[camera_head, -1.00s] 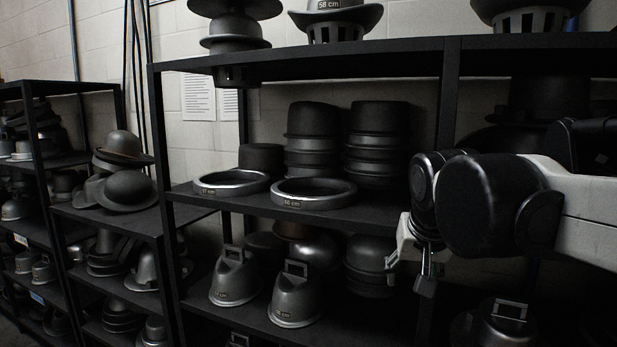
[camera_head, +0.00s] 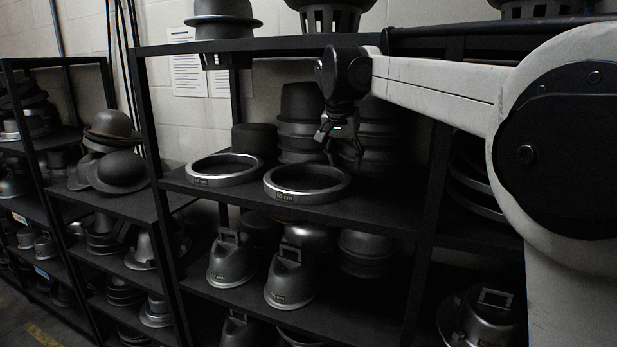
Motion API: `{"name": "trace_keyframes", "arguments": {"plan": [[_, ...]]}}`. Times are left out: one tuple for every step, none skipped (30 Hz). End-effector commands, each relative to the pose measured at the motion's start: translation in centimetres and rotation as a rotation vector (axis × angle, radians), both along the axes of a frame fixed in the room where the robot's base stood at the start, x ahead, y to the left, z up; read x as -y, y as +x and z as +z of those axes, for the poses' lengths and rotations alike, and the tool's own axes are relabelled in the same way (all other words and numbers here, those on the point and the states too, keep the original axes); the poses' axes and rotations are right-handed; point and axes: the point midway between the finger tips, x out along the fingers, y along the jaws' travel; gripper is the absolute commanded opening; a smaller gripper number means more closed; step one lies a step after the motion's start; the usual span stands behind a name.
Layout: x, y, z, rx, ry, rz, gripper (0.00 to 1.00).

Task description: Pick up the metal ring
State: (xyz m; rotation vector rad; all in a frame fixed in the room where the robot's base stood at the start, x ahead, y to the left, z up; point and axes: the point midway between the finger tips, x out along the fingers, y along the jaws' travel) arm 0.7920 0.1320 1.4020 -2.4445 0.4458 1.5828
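Two dark metal rings with bright rims lie flat on the upper-middle shelf board. The left ring (camera_head: 190,177) is near the shelf's left end. The right ring (camera_head: 345,188) lies beside it, with a small size label on its front that seems to read 60 cm. My gripper (camera_head: 341,150) hangs above and behind the right ring's back right part, in front of the stacked hat blocks. Its fingers look spread apart with nothing between them. It appears clear of both rings.
Stacked dark hat blocks (camera_head: 301,105) stand behind the rings, and a shorter block (camera_head: 254,140) is behind the left ring. The upper shelf board (camera_head: 260,44) runs overhead. Metal blocks with handles (camera_head: 290,283) stand on the shelf below. A dark upright (camera_head: 425,190) is to the right.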

Motion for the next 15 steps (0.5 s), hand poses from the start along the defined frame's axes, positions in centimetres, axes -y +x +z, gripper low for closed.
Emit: {"name": "trace_keyframes", "arguments": {"plan": [[-0.1,0.3,0.0,-0.001,-0.001,-0.003,0.4],[-0.2,0.4,-0.1,-0.001,-0.001,-0.004,0.4],[-0.2,0.6,-0.4,-0.001,-0.001,-0.005,0.4],[-0.1,0.7,-0.6,-0.001,-0.001,-0.005,0.4],[-0.1,0.8,-0.9,-0.001,-0.001,-0.005,0.4],[0.0,0.9,-1.3,-0.001,-0.001,-0.005,0.4],[0.0,1.0,-1.5,-0.001,-0.001,-0.005,0.4],[0.1,1.1,-1.8,-0.001,-0.001,-0.005,0.4],[0.1,1.2,-2.1,-0.001,-0.001,-0.005,0.4],[0.1,1.2,-2.3,-0.001,-0.001,-0.005,0.4],[0.2,1.3,-2.5,-0.001,-0.001,-0.005,0.4],[0.2,1.3,-2.9,-0.001,-0.001,-0.005,0.4],[0.3,1.3,-3.2,-0.001,0.0,-0.004,0.4],[0.4,1.4,-3.5,-0.001,0.0,-0.004,0.4],[0.4,1.5,-4.1,-0.001,0.0,-0.004,0.4]]}}
